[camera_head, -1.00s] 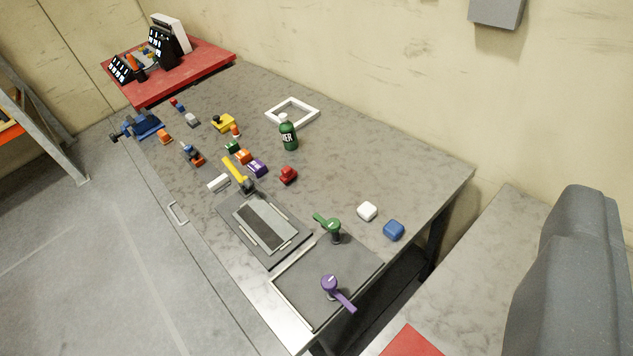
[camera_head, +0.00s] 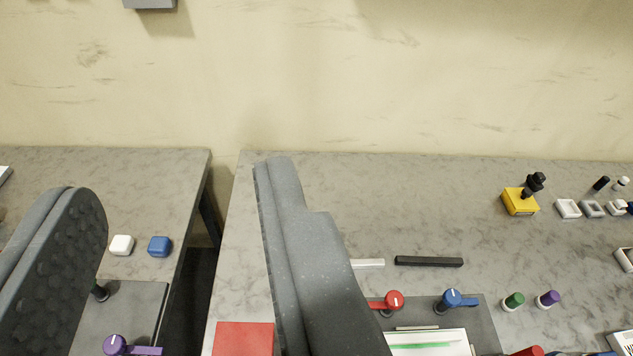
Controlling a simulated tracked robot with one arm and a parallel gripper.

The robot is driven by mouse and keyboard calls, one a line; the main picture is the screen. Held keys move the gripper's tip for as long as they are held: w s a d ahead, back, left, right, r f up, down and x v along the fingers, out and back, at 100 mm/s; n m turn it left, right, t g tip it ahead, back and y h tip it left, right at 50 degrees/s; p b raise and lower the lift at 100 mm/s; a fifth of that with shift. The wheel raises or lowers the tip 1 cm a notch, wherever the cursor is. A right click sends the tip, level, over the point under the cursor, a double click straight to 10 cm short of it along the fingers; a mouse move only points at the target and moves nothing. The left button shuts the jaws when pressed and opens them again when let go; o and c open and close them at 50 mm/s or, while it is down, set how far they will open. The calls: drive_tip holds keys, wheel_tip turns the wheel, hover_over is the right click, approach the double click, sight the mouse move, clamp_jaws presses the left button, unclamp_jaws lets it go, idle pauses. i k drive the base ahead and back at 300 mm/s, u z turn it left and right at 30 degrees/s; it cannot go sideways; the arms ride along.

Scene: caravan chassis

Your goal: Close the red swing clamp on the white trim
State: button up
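The red swing clamp (camera_head: 394,300) is on the right-hand bench in the lower middle, by a dark plate (camera_head: 485,325). Its arm points left, and that end is partly hidden by my right finger. A white strip (camera_head: 371,263), which may be the white trim, lies behind the clamp, its left end also hidden by that finger. The clamp and strip look apart. My gripper (camera_head: 172,180) is open and empty, its grey fingers wide apart. The left finger is over the left bench and the right one over the right bench, left of the clamp.
A blue swing clamp (camera_head: 453,299) stands right of the red one, and a black bar (camera_head: 429,261) lies behind. A purple clamp (camera_head: 116,345) is on the left bench. A dark gap (camera_head: 197,285) separates the benches. A red square (camera_head: 244,338) lies between my fingers.

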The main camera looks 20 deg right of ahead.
sight(394, 299)
drive_tip(key=k, duration=1.55)
drive_tip(key=z, duration=0.4)
drive_tip(key=i, duration=1)
drive_tip(key=z, duration=0.05)
